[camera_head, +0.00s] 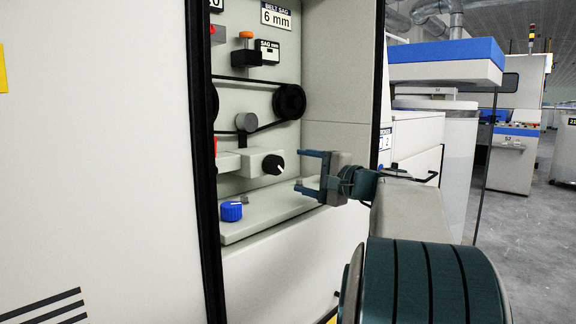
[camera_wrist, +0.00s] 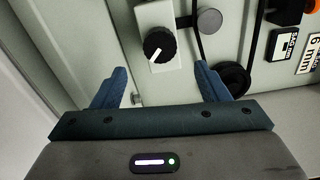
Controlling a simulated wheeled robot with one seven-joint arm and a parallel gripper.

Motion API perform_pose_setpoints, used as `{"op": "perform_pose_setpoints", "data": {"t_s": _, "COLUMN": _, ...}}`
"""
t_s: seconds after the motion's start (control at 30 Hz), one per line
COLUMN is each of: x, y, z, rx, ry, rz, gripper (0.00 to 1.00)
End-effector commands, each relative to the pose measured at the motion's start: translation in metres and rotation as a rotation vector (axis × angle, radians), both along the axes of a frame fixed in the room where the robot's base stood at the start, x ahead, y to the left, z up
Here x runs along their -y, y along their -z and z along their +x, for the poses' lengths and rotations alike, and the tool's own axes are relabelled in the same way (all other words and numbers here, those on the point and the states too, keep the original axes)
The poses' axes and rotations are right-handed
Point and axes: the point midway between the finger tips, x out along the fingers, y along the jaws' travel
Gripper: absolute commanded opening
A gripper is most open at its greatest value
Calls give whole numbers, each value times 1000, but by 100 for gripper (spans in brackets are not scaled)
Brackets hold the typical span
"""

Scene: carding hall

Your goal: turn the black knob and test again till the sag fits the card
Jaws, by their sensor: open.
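The black knob (camera_head: 273,165) with a white pointer line sits on the end of a pale block inside the open machine bay. It also shows in the wrist view (camera_wrist: 159,45), ahead of my fingers and a little above the middle between them. My gripper (camera_head: 298,171) is open and empty, just right of the knob and apart from it. In the wrist view its blue fingers (camera_wrist: 162,80) stand wide apart. The card (camera_head: 276,16) reads "BELT SAG 6 mm". The sag gauge (camera_head: 269,53) below it has a display I cannot read. The black belt (camera_head: 245,80) runs to a black pulley (camera_head: 289,101).
A blue knob (camera_head: 231,211) stands on the ledge (camera_head: 270,215) below the black knob. An orange-topped plunger (camera_head: 246,50) is above the belt, and a grey roller (camera_head: 246,122) is at the belt's lower run. The bay's dark left frame (camera_head: 200,150) and right frame bound the opening.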

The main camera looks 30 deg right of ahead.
Motion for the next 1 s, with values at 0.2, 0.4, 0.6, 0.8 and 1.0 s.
{"op": "perform_pose_setpoints", "data": {"t_s": 0.2, "x": 13, "y": -2, "z": -35, "rx": 0, "ry": 0, "rz": 0, "gripper": 68}}
{"op": "perform_pose_setpoints", "data": {"t_s": 0.4, "x": 17, "y": 0, "z": -47, "rx": 0, "ry": -1, "rz": 0, "gripper": 68}}
{"op": "perform_pose_setpoints", "data": {"t_s": 0.6, "x": 17, "y": 0, "z": -47, "rx": 0, "ry": -1, "rz": -1, "gripper": 68}}
{"op": "perform_pose_setpoints", "data": {"t_s": 0.8, "x": 17, "y": 0, "z": -47, "rx": 0, "ry": -1, "rz": 0, "gripper": 68}}
{"op": "perform_pose_setpoints", "data": {"t_s": 1.0, "x": 18, "y": 0, "z": -47, "rx": 0, "ry": 0, "rz": 0, "gripper": 68}}
